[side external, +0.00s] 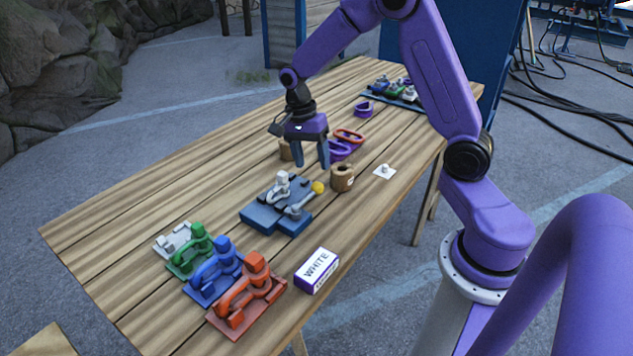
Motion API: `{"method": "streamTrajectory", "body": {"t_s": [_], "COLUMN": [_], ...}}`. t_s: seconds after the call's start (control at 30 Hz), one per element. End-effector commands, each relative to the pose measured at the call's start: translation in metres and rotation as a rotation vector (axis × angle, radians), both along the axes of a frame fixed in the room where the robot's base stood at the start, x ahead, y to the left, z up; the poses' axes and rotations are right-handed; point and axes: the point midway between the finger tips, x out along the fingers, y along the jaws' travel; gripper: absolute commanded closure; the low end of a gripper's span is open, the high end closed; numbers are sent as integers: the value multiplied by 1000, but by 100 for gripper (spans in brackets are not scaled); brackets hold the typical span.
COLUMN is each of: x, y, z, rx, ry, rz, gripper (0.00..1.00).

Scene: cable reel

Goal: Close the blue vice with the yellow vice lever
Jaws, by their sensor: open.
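The blue vice (262,217) sits near the middle of the wooden table, with a grey part (281,186) on its top. Its lever has a grey rod and a yellow knob (318,187) that points to the right and up. Whether the vice jaws touch cannot be made out. My gripper (311,165) points down, open and empty, above the table just behind the vice and apart from the yellow knob.
Several coloured clamp-like pieces (222,269) line the near left of the table. A box marked WHITE (317,271) stands at the near edge. A wooden spool (342,178) is right of the vice. Purple and red loops (347,139) lie behind my gripper. The left tabletop is clear.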

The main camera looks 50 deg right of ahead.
Motion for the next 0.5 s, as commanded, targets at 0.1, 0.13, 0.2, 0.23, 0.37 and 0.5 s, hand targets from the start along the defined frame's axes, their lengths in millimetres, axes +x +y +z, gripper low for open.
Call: {"method": "streamTrajectory", "body": {"t_s": [0.1,0.13,0.2,0.23,0.37,0.5], "x": [-6,-6,-9,-10,-12,-14], "y": [-1,-1,-2,-2,-2,-2], "z": [-23,-28,-39,-44,-59,-67], "rx": [0,0,0,0,-1,0], "ry": [6,5,5,5,4,2], "rz": [0,0,0,-1,0,0], "gripper": [40,40,40,40,40,40]}}
